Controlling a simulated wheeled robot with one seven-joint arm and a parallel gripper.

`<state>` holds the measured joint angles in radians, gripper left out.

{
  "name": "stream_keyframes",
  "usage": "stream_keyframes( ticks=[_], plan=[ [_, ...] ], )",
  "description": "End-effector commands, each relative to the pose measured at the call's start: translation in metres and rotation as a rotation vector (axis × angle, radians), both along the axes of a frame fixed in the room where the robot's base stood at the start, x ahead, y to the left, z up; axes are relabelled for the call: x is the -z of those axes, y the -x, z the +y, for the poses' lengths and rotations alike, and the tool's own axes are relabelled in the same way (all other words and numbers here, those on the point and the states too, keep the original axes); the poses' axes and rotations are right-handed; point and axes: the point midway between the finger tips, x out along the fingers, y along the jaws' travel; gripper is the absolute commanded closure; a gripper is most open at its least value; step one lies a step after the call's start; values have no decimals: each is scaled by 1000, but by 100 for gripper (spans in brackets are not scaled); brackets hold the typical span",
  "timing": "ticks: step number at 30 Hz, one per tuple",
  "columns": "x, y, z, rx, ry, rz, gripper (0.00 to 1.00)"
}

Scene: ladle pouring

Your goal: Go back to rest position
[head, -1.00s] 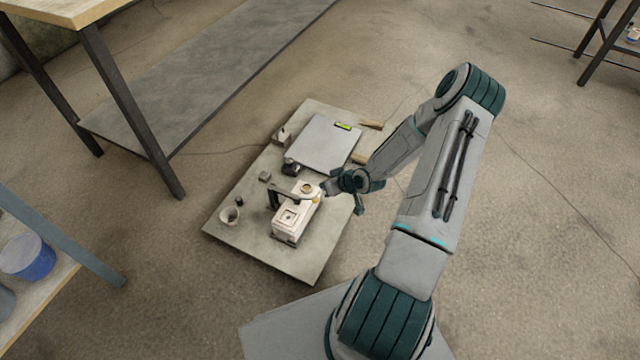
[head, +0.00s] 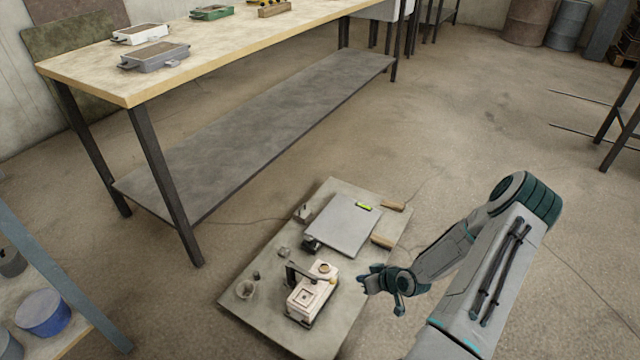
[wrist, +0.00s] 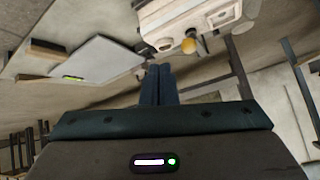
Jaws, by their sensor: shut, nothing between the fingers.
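My gripper (head: 372,280) is shut and empty. In the head view it hangs just right of a small white box-shaped device (head: 311,294) with a dark arched handle, apart from it. In the wrist view my gripper's fingers (wrist: 158,84) are together, pointing toward the white device (wrist: 190,22), which has a yellow knob. My arm bends from the lower right of the head view over the floor.
A low grey board (head: 262,312) carries the device, a flat grey plate (head: 342,226), a small cup (head: 245,289) and wooden pieces (head: 383,242). A workbench (head: 120,88) stands behind. A shelf with a blue bucket (head: 42,314) is at left.

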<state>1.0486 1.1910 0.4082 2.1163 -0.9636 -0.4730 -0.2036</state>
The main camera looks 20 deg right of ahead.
Motion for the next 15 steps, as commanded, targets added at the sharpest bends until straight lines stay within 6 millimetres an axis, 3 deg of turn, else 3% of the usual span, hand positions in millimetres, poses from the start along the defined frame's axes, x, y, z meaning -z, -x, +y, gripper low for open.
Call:
stream_keyframes(
  ticks=[4,8,15],
  plan=[
    [-6,-1,-1,-3,9,7,100],
    [-35,-1,-5,-19,57,53,100],
    [-135,-2,-15,-34,223,206,100]
  ],
)
